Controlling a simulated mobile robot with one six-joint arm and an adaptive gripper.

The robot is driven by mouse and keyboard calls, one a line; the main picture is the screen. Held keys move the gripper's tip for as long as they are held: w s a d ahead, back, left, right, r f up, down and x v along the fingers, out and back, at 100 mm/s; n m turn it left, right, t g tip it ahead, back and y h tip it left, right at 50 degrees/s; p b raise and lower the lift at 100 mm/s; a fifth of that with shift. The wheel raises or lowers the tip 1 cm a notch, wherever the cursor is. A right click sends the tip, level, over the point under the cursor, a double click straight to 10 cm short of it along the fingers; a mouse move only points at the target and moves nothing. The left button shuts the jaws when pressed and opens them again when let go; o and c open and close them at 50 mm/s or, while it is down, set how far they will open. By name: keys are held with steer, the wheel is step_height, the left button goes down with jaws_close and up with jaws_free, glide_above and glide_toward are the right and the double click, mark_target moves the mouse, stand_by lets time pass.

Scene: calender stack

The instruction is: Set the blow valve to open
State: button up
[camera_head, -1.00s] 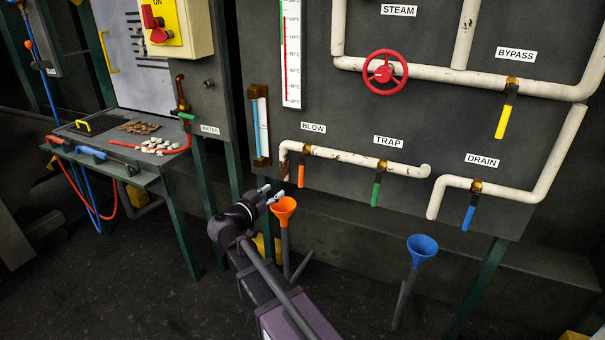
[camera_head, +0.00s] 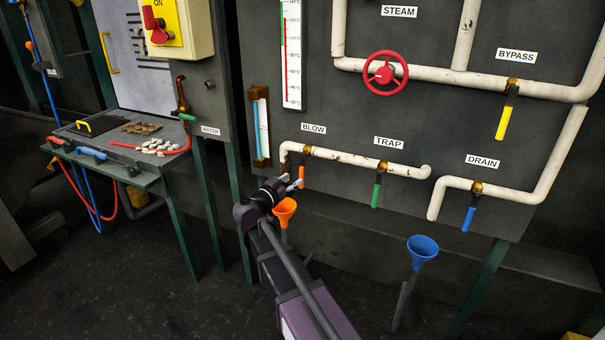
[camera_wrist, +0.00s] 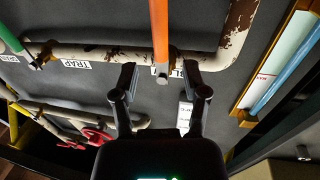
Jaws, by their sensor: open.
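The blow valve is a brass body on a chipped white pipe under the BLOW label (camera_head: 313,129), and its orange handle (camera_head: 302,171) hangs down across the pipe's run. My gripper (camera_head: 292,184) is open at the handle's lower part and partly hides it. In the wrist view the orange handle (camera_wrist: 159,30) comes from the top edge between the lines of my two spread fingers (camera_wrist: 159,76).
An orange funnel (camera_head: 285,207) stands just under my gripper. The green trap handle (camera_head: 376,196) and blue drain handle (camera_head: 468,218) hang to the right. A sight glass (camera_head: 260,125) is mounted at the upper left. A blue funnel (camera_head: 422,247) stands lower right.

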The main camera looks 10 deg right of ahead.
mark_target(300, 174)
steer(key=shift+x, duration=2.8)
